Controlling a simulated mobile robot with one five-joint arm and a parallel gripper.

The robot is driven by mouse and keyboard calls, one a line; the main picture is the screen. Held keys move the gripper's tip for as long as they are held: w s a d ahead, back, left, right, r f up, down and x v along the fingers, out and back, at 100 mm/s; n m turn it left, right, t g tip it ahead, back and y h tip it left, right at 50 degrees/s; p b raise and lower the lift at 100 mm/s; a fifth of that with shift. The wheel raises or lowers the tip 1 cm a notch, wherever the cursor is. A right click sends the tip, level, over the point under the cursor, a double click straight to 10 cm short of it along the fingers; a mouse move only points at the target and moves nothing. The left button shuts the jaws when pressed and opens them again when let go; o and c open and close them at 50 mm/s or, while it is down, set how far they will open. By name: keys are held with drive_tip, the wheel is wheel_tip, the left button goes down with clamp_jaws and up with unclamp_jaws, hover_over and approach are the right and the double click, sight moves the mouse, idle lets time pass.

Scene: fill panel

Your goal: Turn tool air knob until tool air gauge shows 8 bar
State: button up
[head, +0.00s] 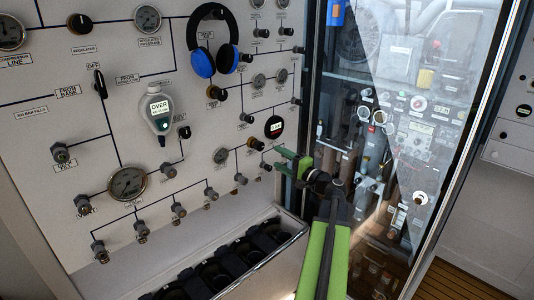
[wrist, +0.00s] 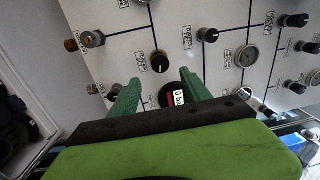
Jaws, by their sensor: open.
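My gripper (head: 278,160) has green fingers and stands in front of the panel's lower right part in the head view. In the wrist view my gripper (wrist: 160,78) is open and empty. A black knob (wrist: 160,61) shows just beyond the fingertips there, with no visible contact. A round black digital gauge (wrist: 172,97) shows between the fingers, reading 0 bar and partly hidden. In the head view a round black digital gauge (head: 273,126) sits above the gripper, its reading too small to tell. A black knob (head: 256,144) is left of the fingers. I cannot confirm the tool air label.
The grey panel (head: 60,125) carries several other knobs, gauges and valves. Blue-black headphones (head: 202,64) and a grey meter (head: 160,113) hang on it. A black slotted tray (head: 205,277) lies below. A glass door (head: 370,110) stands close on the right.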

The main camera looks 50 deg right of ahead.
drive_tip(key=s, duration=0.6)
drive_tip(key=shift+s+a+f, duration=0.15)
drive_tip(key=shift+f, duration=0.05)
idle(2.5)
